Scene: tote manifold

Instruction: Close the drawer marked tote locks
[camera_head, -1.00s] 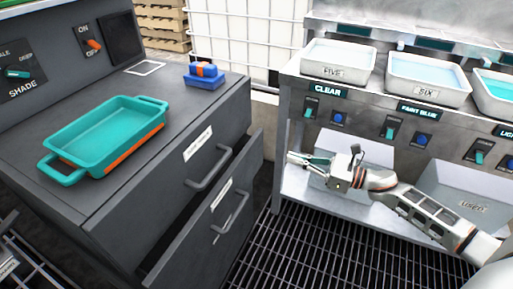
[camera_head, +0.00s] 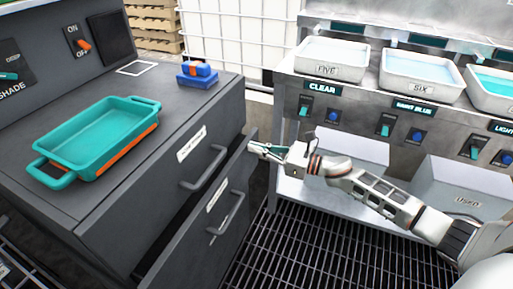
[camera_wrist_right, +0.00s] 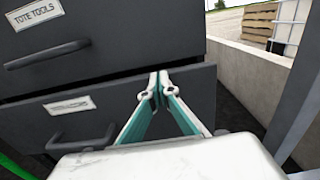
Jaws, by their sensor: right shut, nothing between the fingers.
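The grey cabinet has two drawers at left in the head view. The lower drawer (camera_head: 200,235) stands pulled out, with a dark gap behind its front; its label (camera_head: 217,194) is too blurred to read. Its handle (camera_head: 229,213) is a dark bar, and the drawer also shows in the right wrist view (camera_wrist_right: 30,125). The upper drawer (camera_wrist_right: 110,25) is marked TOTE TOOLS and looks closed. My right gripper (camera_head: 253,148) is shut and empty, its tips at the right end of the lower drawer's front; I cannot tell whether they touch (camera_wrist_right: 158,86). My left gripper is not in view.
A teal tray (camera_head: 100,140) and a blue block with orange (camera_head: 197,75) sit on the cabinet top. The metal bench (camera_head: 310,85) with white trays stands at right. Grated floor (camera_head: 300,245) lies between. A low wall (camera_wrist_right: 245,65) is behind the cabinet.

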